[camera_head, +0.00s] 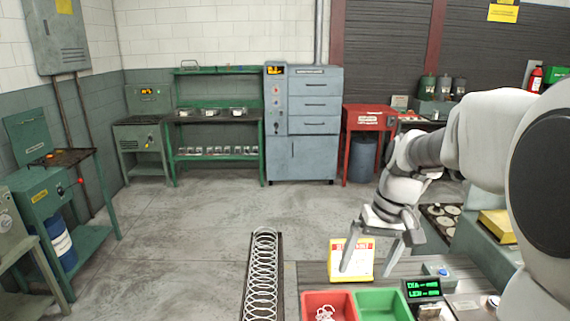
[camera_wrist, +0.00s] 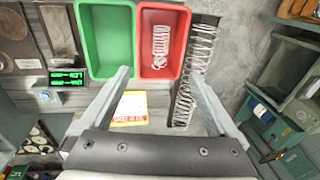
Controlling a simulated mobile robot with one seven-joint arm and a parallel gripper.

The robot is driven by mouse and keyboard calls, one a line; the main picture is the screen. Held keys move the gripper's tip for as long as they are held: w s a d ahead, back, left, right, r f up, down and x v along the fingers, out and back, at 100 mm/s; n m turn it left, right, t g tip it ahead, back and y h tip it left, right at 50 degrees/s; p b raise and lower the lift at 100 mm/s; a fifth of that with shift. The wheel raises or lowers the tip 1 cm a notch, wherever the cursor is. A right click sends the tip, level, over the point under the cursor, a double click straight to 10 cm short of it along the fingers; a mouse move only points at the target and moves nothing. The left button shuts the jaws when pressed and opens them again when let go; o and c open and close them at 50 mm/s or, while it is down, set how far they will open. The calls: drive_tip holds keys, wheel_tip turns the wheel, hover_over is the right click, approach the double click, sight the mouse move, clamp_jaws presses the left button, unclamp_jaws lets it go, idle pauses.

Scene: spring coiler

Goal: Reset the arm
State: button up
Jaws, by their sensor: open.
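My gripper (camera_head: 367,246) is open and empty, hanging above the bench at the lower right of the head view. In the wrist view its two fingers (camera_wrist: 165,88) stand wide apart, with nothing between them. Below it lie a red bin (camera_head: 328,306) and a green bin (camera_head: 384,303), side by side. The red bin holds a small pale spring (camera_wrist: 161,46), and the green bin looks empty. A yellow and white sign card (camera_head: 356,268) lies behind the bins, partly hidden by a finger. A long coil spring (camera_head: 263,276) lies in a dark trough left of the bins.
A green digital display (camera_head: 423,288) sits right of the green bin. A grey cabinet (camera_head: 316,135), a green shelf bench (camera_head: 217,157) and a red table (camera_head: 368,112) stand along the back. The concrete floor in the middle and left is clear.

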drive_tip(key=s+a+r+t+h, duration=0.1)
drive_tip(key=s+r+t, duration=0.1)
drive_tip(key=s, duration=0.6)
drive_tip(key=s+a+r+t, duration=0.1)
drive_tip(key=s+r+t, duration=0.1)
drive_tip(key=s, duration=0.7)
drive_tip(key=shift+a+r+t+h, duration=0.15)
drive_tip(key=shift+a+t+h, duration=0.15)
drive_tip(key=shift+t+h, duration=0.15)
drive_tip(key=shift+s, duration=0.1)
idle(0.6)
